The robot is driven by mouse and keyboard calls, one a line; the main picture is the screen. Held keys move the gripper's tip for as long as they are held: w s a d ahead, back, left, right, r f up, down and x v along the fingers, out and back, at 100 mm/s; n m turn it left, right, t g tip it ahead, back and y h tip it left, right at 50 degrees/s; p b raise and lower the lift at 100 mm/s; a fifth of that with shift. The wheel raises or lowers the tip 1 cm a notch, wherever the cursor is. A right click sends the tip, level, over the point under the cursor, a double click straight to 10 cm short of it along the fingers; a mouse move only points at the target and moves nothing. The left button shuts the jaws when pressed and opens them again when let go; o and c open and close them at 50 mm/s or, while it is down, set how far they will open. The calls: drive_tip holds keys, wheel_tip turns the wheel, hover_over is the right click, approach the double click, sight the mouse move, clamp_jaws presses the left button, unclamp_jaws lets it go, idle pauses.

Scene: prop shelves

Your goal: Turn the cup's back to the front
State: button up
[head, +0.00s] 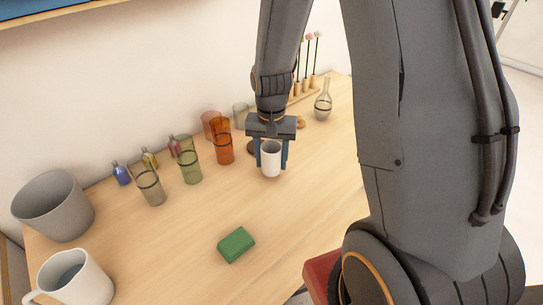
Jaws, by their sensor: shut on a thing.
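A small white cup (271,160) is upright near the middle of the wooden table. My gripper (271,157) comes down from above with one finger on each side of the cup, and it is shut on it. The cup's base is at or just above the table; I cannot tell which. No handle shows on this cup from here, and its far side is hidden. A larger white mug (77,279) with a handle on its left stands at the front left corner.
Orange (222,143), green (189,165) and grey (150,186) glasses stand left of my gripper, with small bottles (121,174) behind. A grey pot (56,206) is at far left. A green block (236,245) lies in front. A flask (323,107) stands back right. Bare table surrounds the block.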

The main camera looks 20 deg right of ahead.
sight(272, 144)
drive_tip(key=m+p, duration=0.1)
drive_tip(key=m, duration=0.3)
drive_tip(key=shift+r+m, duration=0.1)
drive_tip(key=shift+m, duration=0.3)
drive_tip(key=shift+f, duration=0.9)
drive_tip(key=shift+f+b, duration=0.2)
drive_tip(key=shift+b, duration=0.1)
drive_tip(key=o, duration=1.3)
drive_tip(key=shift+c, duration=0.2)
drive_tip(key=shift+r+b, duration=0.85)
drive_tip(key=shift+r, duration=3.1)
drive_tip(key=s+r+n+t+b, duration=0.1)
drive_tip(key=s+r+n, duration=0.1)
drive_tip(key=s+n, duration=0.8)
drive_tip(key=shift+a+b, duration=0.15)
drive_tip(key=shift+b, duration=0.2)
